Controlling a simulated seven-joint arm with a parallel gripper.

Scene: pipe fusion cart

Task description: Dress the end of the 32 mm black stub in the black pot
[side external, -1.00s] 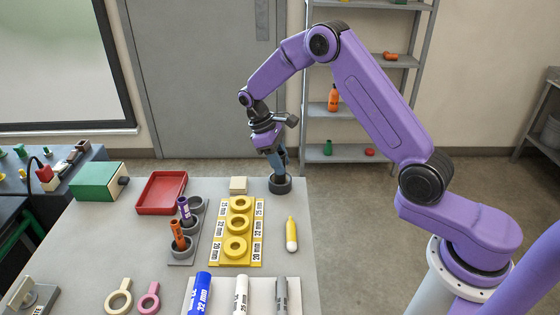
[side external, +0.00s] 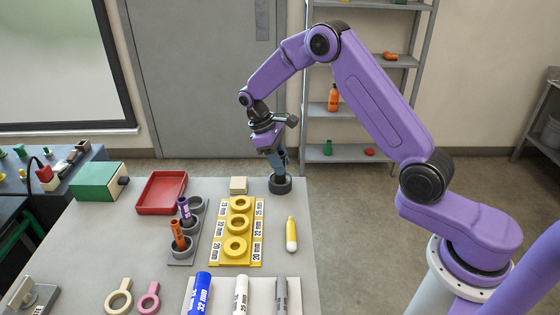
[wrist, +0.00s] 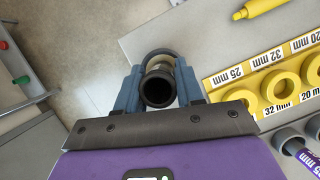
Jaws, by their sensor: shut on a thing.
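The black stub (wrist: 157,88) shows in the wrist view as a black tube, its open end facing the camera. My gripper (wrist: 157,90) is shut on it, with one blue-grey finger on each side. In the side view my gripper (side external: 279,165) points down at the black pot (side external: 280,185) near the table's far right edge. In the wrist view the pot's dark rim (wrist: 160,51) curves behind the stub. The stub's lower end is hidden, so I cannot tell how deep it sits or whether it touches the pot.
A beige block (side external: 238,185) stands just left of the pot. A yellow rack of rings (side external: 238,225), a yellow marker-like tool (side external: 291,234), a grey holder (side external: 184,258) with purple and orange tools, and a red tray (side external: 162,192) lie nearer or further left. Table edge is close by.

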